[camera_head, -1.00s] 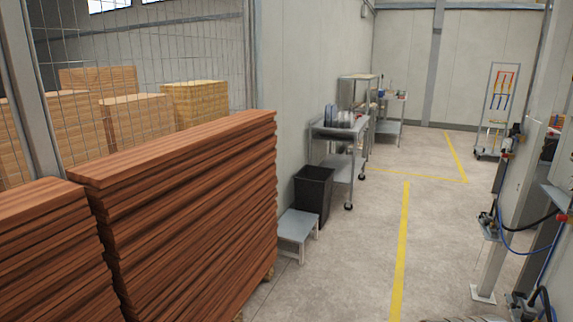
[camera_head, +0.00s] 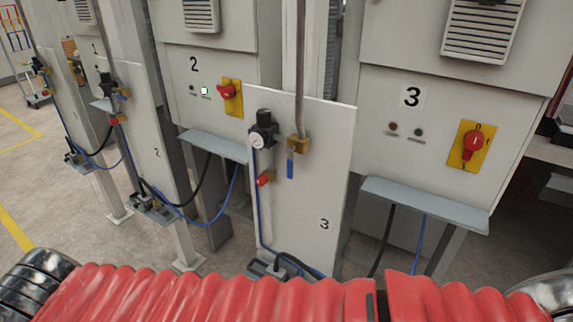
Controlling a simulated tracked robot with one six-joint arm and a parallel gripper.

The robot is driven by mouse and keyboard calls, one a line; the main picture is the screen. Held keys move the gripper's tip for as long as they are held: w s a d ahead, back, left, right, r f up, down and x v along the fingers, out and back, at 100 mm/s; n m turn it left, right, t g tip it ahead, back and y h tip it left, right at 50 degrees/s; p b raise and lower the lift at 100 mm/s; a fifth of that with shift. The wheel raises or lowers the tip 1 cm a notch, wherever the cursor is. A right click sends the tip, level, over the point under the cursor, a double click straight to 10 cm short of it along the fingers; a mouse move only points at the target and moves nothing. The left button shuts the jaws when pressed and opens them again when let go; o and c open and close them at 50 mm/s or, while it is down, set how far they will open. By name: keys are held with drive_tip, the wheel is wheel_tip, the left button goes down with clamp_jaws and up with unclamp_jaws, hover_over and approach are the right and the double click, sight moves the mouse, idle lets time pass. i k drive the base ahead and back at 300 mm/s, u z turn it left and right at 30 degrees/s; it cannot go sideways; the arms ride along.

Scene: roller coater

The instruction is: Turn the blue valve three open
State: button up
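The blue valve handle (camera_head: 290,165) sits on the panel marked 3 (camera_head: 322,190), near the panel's top right. It hangs straight down below a brass valve body (camera_head: 298,144), roughly in line with the vertical grey pipe (camera_head: 301,70) above it. A regulator with a round gauge (camera_head: 258,141) is mounted to its left, and a red fitting (camera_head: 265,180) sits lower left. My gripper is not in view, and nothing touches the handle.
Cabinet 3 (camera_head: 412,155) stands behind to the right, with a red-and-yellow rotary switch (camera_head: 473,145) and a grey shelf (camera_head: 425,203). Cabinet 2 (camera_head: 208,100) and panel 2 (camera_head: 155,175) stand to the left. Blue and black hoses hang below. Open floor (camera_head: 30,175) shows far left.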

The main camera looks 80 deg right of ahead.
sight(289, 152)
drive_tip(key=z, duration=2.4)
drive_tip(key=k, duration=0.5)
drive_tip(key=z, duration=0.35)
drive_tip(key=i, duration=0.5)
